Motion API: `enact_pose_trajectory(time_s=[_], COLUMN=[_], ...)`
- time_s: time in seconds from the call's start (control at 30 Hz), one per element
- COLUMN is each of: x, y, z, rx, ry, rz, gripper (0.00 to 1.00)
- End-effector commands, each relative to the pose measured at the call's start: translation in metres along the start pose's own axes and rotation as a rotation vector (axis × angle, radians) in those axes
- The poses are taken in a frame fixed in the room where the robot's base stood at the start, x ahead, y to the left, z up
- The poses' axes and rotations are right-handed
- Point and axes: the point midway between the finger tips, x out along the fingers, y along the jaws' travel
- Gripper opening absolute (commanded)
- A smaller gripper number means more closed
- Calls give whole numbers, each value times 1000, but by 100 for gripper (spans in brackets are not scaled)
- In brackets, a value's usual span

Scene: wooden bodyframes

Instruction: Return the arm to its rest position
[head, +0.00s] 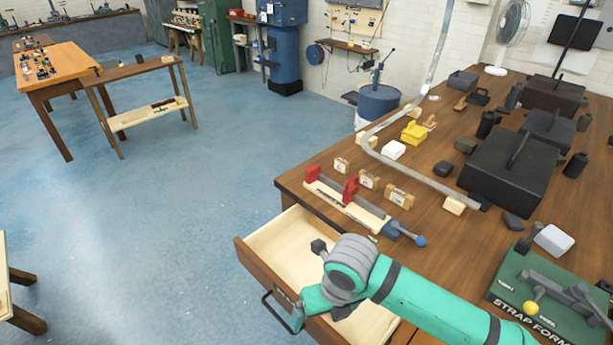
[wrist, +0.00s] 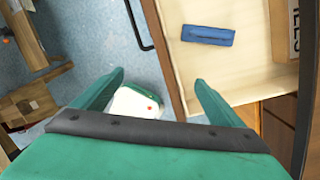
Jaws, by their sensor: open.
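My gripper (wrist: 158,82) is open, with its two teal fingers apart and nothing between them in the wrist view. In the head view my teal arm reaches in from the bottom right, and its end (head: 308,306) is over the front of an open wooden drawer (head: 272,240). Whether it touches the drawer front cannot be told. In the wrist view the drawer (wrist: 180,75) lies ahead and to the right of the fingers, with a blue block (wrist: 208,35) in it. The arm hides part of the drawer in the head view.
The workbench (head: 425,235) carries a red-jawed clamp fixture (head: 345,203), small wooden blocks, dark cases (head: 508,170) and a green strap-forming tool (head: 550,300). A bent metal strip (head: 400,168) runs across it. The blue floor (head: 190,190) left of the drawer is clear.

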Motion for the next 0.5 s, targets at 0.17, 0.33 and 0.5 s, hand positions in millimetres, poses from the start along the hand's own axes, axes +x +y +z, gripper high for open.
enact_pose_trajectory(time_s=[0.17, 0.33, 0.5], x=[0, -8, -32], y=[36, 81, 142], z=[30, 67, 113], rx=[46, 122, 255], ry=[-99, -219, -366], rz=[89, 216, 429], gripper=[91, 91, 91])
